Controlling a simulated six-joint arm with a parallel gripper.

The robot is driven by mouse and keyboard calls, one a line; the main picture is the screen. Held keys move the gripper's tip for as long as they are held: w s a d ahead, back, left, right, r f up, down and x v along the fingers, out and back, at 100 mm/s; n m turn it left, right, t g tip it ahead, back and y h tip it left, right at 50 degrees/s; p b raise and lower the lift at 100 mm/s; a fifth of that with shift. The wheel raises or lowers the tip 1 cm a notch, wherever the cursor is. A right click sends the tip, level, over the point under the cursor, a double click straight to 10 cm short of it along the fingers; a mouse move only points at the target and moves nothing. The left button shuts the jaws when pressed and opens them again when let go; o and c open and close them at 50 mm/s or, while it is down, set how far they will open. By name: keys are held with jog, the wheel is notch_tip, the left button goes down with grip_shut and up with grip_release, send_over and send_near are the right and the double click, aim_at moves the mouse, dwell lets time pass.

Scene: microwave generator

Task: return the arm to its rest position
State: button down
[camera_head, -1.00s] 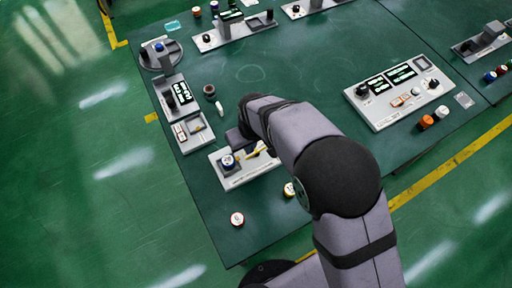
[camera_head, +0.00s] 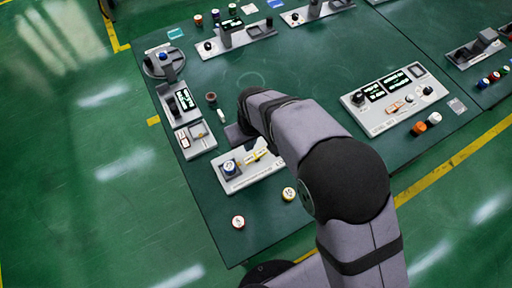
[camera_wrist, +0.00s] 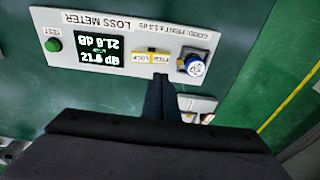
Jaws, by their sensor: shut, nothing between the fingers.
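My arm, grey with black joints, reaches from the bottom right over the green table (camera_head: 300,75) in the head view. The gripper end is mostly hidden behind the arm there. In the wrist view my gripper (camera_wrist: 161,82) shows as two dark fingers pressed together, with nothing between them. The fingertips appear just in front of the white loss meter panel (camera_wrist: 75,20). That panel has a green test button (camera_wrist: 54,45), a lit display (camera_wrist: 100,50), a yellow lock label (camera_wrist: 142,57) and a blue and white capped part (camera_wrist: 194,66). I cannot tell the gap between fingertips and panel.
The loss meter panel also shows in the head view (camera_head: 232,185), partly behind the arm. Two small white-topped parts (camera_head: 238,222) (camera_head: 289,194) stand near the front edge. A large instrument panel (camera_head: 380,125) lies to the right. Other devices line the left and back; the table centre is clear.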

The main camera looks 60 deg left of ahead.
jog(key=shift+w, duration=0.1)
dwell(0.3)
jog(key=w+d+r+m, duration=0.4)
jog(key=w+d, duration=0.5)
jog(key=w, duration=0.5)
jog(key=w+d+r+m, duration=0.2)
jog(key=w+d+m, duration=0.1)
jog(key=d, duration=0.7)
jog(key=w+d+r+m+h, duration=0.1)
jog(key=w+d+m, duration=0.2)
jog(key=d, duration=0.6)
jog(key=w+d+r+m, duration=0.2)
jog(key=w+d+m, duration=0.1)
jog(key=d, duration=0.7)
jog(key=s+d+m, duration=0.3)
jog(key=d, duration=0.4)
jog(key=s+d+m, duration=0.2)
jog(key=s+d, duration=0.2)
jog(key=d, duration=0.3)
notch_tip(320, 180, down, 23)
jog(key=b, duration=2.2)
jog(key=shift+r+h+b, duration=0.2)
jog(key=shift+h+b, duration=0.2)
jog(key=shift+a, duration=0.1)
